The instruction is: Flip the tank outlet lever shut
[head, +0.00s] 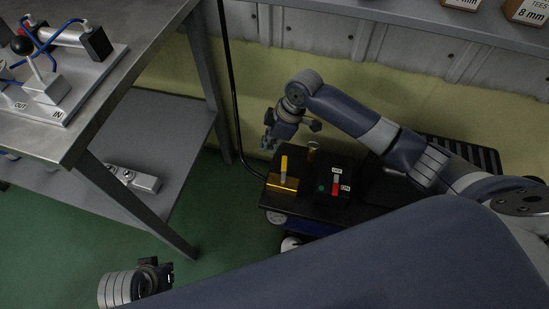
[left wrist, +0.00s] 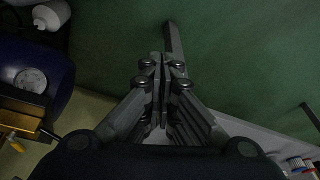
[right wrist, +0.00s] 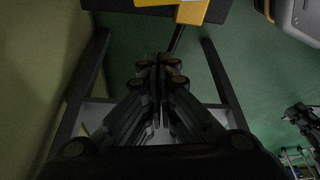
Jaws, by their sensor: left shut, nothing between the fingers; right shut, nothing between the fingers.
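The tank outlet lever appears to be the yellow-tipped handle (head: 284,165), standing nearly upright on a brass block (head: 281,183) at the left end of the black-topped compressor. In the left wrist view a yellow handle (left wrist: 14,143) shows at the lower left beside the block. My right gripper (head: 268,145) is shut and empty, behind and a little left of the lever, apart from it. The right wrist view shows the closed fingers (right wrist: 158,62) below a yellow-brass part (right wrist: 192,12). My left gripper (head: 168,276) is shut and empty, low over the floor at the lower left.
The compressor top carries a red and green switch (head: 335,188). Its blue tank (left wrist: 35,55) has a gauge (left wrist: 31,80). A steel workbench (head: 140,60) with a lower shelf stands at left, its leg between it and the compressor. Green floor (head: 225,215) is open between them.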

